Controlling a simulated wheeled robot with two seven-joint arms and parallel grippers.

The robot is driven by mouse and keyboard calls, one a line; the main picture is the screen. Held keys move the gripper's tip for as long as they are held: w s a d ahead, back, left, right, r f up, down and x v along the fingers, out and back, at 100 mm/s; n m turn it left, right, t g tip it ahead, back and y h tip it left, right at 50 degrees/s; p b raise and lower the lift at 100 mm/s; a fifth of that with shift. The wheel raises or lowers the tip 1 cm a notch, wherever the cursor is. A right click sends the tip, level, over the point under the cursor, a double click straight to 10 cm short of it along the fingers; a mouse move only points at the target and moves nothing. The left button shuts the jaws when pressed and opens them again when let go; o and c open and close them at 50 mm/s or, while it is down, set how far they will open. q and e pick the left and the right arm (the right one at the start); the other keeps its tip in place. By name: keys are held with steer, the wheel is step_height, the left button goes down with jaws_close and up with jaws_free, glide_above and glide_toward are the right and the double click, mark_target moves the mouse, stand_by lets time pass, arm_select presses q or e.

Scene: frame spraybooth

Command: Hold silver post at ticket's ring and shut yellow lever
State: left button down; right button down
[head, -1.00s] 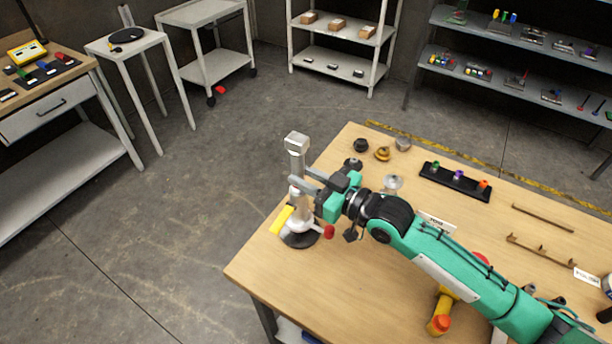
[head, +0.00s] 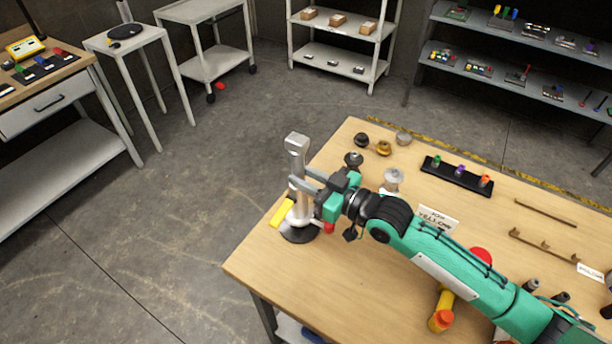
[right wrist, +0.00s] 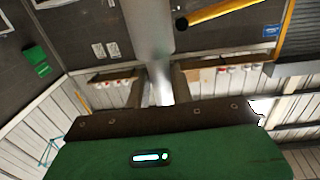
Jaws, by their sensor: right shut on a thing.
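A silver post (head: 299,162) with a square head stands upright on a dark round base (head: 298,236) at the near left table corner. A yellow lever (head: 282,214) sticks out low at its left; a red knob (head: 328,228) shows low at its right. My right gripper (head: 301,184) is shut on the post at about mid-height, above the lever. In the right wrist view the post (right wrist: 151,40) runs between the fingers, and a yellow bar with a black end (right wrist: 225,13) shows beyond. A white ticket (head: 438,218) with upside-down print lies behind my right arm; any ring on the post is not clear.
On the table are several small knobs (head: 383,148), a clear-topped piece (head: 392,179), a black rack with coloured pegs (head: 456,176), brown rods (head: 544,212) and a yellow-orange cylinder (head: 443,312). Open floor lies left of the table.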

steer(key=shift+f, duration=0.3)
steer(key=c, duration=1.1)
jaws_free()
steer(key=shift+c, duration=0.2)
steer(key=b+v, duration=0.4)
steer(key=v, duration=0.9)
steer(key=shift+s+d, duration=0.25)
steer(key=shift+d, duration=0.1)
